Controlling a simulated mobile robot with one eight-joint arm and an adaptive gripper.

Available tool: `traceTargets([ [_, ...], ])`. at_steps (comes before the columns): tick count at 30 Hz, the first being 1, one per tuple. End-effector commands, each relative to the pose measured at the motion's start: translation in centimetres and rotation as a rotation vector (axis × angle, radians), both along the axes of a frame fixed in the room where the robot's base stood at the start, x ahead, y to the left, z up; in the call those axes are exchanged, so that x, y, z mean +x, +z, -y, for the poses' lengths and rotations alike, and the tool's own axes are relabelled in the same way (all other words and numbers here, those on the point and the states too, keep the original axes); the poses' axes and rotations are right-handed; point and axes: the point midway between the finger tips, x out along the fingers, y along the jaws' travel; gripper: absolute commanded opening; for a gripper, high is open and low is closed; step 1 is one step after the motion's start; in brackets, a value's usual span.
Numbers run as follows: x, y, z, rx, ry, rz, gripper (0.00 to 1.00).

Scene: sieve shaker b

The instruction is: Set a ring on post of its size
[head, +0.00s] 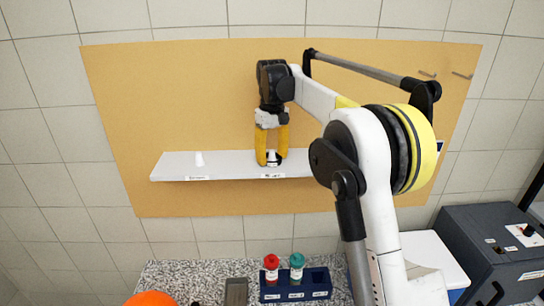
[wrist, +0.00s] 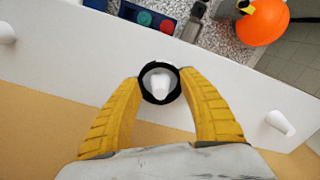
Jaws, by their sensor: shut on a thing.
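My gripper (head: 272,160) has its yellow fingers pointing down at the white shelf and is shut on a black ring; it also shows in the wrist view (wrist: 161,86). The black ring (wrist: 146,93) sits between the fingertips. A white post (wrist: 160,83) shows through the ring's opening. The ring appears low, close to the shelf, but I cannot tell whether it rests on it. Another white post (head: 199,159) stands bare at the shelf's left. In the wrist view, bare posts show at the left edge (wrist: 7,33) and lower right (wrist: 280,123).
The white shelf (head: 225,166) carries small labels on its front edge and is fixed to a tan board (head: 140,110). Below are a blue rack (head: 295,288) with a red-capped (head: 271,263) and a green-capped jar (head: 297,262), an orange object (head: 150,298) and a dark machine (head: 490,250).

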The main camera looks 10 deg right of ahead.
Motion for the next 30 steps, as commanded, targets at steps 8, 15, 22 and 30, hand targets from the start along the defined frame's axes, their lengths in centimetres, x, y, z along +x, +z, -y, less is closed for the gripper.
traceTargets([
  [8, 0.0, 0.0, 0.0, 0.0, 0.0, 0.0, 0.73],
  [15, 0.0, 0.8, 0.0, 0.0, 0.0, 0.0, 0.73],
  [22, 0.0, 5.3, 0.0, 0.0, 0.0, 0.0, 0.73],
  [30, 0.1, 10.5, 0.0, 0.0, 0.0, 0.0, 0.73],
])
